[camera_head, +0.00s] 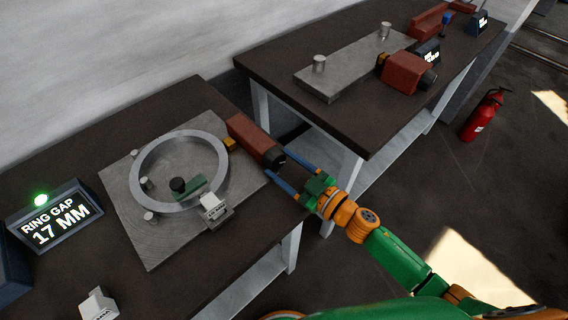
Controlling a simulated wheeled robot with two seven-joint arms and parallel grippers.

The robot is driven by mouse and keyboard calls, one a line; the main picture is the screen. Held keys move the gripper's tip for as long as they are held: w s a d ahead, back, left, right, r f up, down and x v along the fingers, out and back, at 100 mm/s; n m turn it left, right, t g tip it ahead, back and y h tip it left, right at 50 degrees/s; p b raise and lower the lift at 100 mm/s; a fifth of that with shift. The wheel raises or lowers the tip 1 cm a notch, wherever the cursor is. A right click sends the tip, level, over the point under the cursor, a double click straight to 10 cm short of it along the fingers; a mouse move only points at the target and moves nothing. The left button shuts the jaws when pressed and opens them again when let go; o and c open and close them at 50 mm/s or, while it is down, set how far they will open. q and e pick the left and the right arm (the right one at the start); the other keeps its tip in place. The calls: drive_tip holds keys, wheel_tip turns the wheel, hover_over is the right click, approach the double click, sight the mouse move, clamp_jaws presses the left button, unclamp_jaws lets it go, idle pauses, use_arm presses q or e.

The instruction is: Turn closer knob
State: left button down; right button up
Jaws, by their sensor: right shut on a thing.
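The closer knob (273,159) is a dark round knob on the end of a red-brown block (246,135) at the right edge of the near table's metal plate. My right gripper (284,170) comes in from the lower right, with its two blue fingers on either side of the knob, shut on it. A metal ring (136,175) lies on the plate, with a yellow tip (230,144) of the block at its right side. A display (55,216) reads "RING GAP 17 MM" with a green light above it. My left gripper is not in view.
A second dark table (270,62) stands at the upper right with a similar red block and knob (427,80) on it. A red fire extinguisher (482,114) stands on the floor at the right. A small white block (98,305) sits at the near table's front.

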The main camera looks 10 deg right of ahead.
drive_tip(key=o, duration=1.4)
drive_tip(key=shift+c, duration=0.2)
